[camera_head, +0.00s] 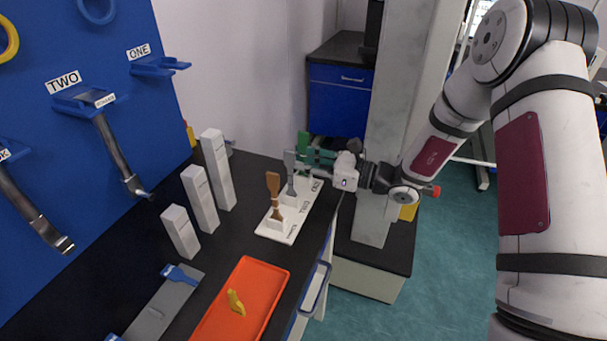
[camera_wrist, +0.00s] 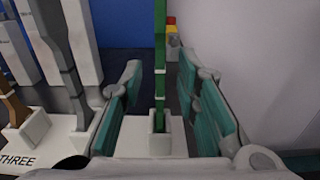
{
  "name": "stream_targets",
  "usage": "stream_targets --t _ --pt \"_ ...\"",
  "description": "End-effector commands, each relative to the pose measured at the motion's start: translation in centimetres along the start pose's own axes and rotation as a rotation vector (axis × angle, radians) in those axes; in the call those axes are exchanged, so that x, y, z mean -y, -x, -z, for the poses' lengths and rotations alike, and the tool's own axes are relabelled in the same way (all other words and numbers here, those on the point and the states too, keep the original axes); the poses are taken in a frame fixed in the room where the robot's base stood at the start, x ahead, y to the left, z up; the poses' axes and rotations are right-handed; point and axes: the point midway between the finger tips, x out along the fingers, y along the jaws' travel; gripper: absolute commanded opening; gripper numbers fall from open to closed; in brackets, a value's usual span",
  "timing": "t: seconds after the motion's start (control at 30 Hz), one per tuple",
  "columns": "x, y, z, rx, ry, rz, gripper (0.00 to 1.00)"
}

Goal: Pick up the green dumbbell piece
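The green dumbbell piece (camera_wrist: 160,75) stands upright in a white slot block in the wrist view. In the head view its upper part shows as a green patch (camera_head: 303,141) at the far end of the white holder (camera_head: 267,232). My gripper (camera_wrist: 160,88) is open, with a teal-padded finger on each side of the piece and a visible gap on both sides. In the head view my gripper (camera_head: 319,157) reaches in from the right and partly hides the piece. The grey piece (camera_head: 290,170) and brown piece (camera_head: 275,195) stand upright in the same holder.
Several white blocks (camera_head: 216,165) stand left of the holder on the black bench. An orange tray (camera_head: 262,274) with a yellow piece (camera_head: 236,303) lies nearer. A pale wall (camera_wrist: 265,75) rises close to my gripper's right side in the wrist view.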

Motion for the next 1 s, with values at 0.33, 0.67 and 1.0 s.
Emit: stream_targets --t 0.33,0.67,1.0 --pt "0.0 0.1 0.0 0.0 0.0 0.0 0.0" --pt "0.0 0.1 -0.1 0.001 0.001 0.0 0.0" --pt "0.1 0.1 -2.8 0.003 0.004 0.001 0.0"
